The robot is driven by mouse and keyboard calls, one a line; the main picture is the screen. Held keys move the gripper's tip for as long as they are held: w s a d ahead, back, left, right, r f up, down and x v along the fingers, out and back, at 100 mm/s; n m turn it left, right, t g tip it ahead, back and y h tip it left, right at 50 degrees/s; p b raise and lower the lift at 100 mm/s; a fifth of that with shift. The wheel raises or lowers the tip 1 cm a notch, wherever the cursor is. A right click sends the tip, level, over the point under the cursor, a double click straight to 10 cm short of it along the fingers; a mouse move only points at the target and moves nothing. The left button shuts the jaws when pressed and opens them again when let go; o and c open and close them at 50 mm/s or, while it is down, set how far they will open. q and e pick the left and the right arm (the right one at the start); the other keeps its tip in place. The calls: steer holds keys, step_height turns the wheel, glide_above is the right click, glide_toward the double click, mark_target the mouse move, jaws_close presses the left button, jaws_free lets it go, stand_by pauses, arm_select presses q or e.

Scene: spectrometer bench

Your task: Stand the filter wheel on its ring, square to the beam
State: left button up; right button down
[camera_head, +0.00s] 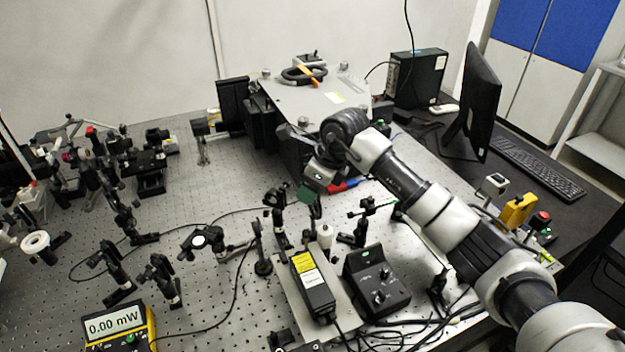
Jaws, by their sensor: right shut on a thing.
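My right arm reaches in from the lower right, and my right gripper (316,184) is over the middle of the bench, in front of the large grey-topped instrument. It is shut on what seems to be the filter wheel (307,195), of which only a small dark green part shows below the fingers. The hand hides the rest, so I cannot tell its tilt or whether it touches the bench. I cannot make out the ring on the table. My left gripper does not show.
Several black post mounts stand close below the gripper. A laser box (312,285) and a black controller (377,283) sit in front. The grey-topped instrument (318,100) is behind. A yellow power meter (120,325) reads 0.00 mW. Cables cross the perforated bench; its left middle has bare patches.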

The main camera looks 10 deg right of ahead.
steer(key=shift+c, duration=1.5)
jaws_free()
steer(key=shift+s, duration=0.1)
steer(key=shift+r, duration=0.15)
steer(key=shift+d+r, duration=0.1)
steer(key=shift+r, duration=0.1)
steer(key=b+v, duration=0.3)
steer(key=v, duration=0.8)
steer(key=shift+r, duration=0.25)
